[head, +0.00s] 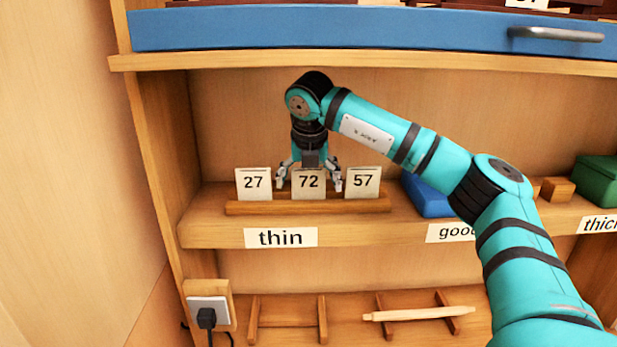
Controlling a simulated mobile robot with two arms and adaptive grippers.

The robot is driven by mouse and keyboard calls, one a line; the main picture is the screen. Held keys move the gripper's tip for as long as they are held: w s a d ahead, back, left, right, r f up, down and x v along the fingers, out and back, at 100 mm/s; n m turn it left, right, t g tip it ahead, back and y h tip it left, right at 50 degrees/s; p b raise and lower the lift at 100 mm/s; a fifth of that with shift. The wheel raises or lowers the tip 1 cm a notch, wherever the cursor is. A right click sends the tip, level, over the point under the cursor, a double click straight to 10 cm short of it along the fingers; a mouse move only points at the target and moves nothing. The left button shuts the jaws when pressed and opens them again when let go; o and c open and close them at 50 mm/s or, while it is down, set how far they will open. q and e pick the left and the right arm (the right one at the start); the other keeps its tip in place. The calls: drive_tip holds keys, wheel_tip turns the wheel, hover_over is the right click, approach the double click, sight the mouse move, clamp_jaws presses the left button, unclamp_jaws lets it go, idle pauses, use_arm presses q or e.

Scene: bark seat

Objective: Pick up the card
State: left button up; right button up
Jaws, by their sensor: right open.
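Three white cards stand upright in a row on a wooden holder (375,206) on the shelf section labelled "thin". The fingers are apart, and the card 72 covers part of the gripper. I cannot tell whether the fingers touch the card. My left gripper is not in view.
A blue box (427,195) sits right of the holder, partly behind my right arm. A small wooden block (557,189) and a green box (597,181) stand further right. A blue drawer (370,30) is above. Wooden racks and a socket (208,309) are below.

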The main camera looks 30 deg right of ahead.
drive_tip(key=shift+s, duration=0.1)
drive_tip(key=shift+c, duration=0.7)
drive_tip(key=c, duration=0.7)
drive_tip(key=shift+c, duration=0.2)
drive_tip(key=shift+r+b, duration=0.5)
drive_tip(key=shift+b, duration=0.1)
drive_tip(key=shift+s+a+r+b, duration=0.1)
drive_tip(key=shift+s+a+b, duration=0.1)
drive_tip(key=shift+b, duration=0.1)
drive_tip(key=s+a+b, duration=0.1)
drive_tip(key=s+a, duration=0.2)
drive_tip(key=s, duration=0.2)
drive_tip(key=s+a+b, duration=0.2)
drive_tip(key=s+a, duration=0.1)
drive_tip(key=s, duration=0.2)
drive_tip(key=s+a+b, duration=0.2)
drive_tip(key=s+a, duration=0.1)
drive_tip(key=s, duration=0.2)
drive_tip(key=shift+r, duration=0.15)
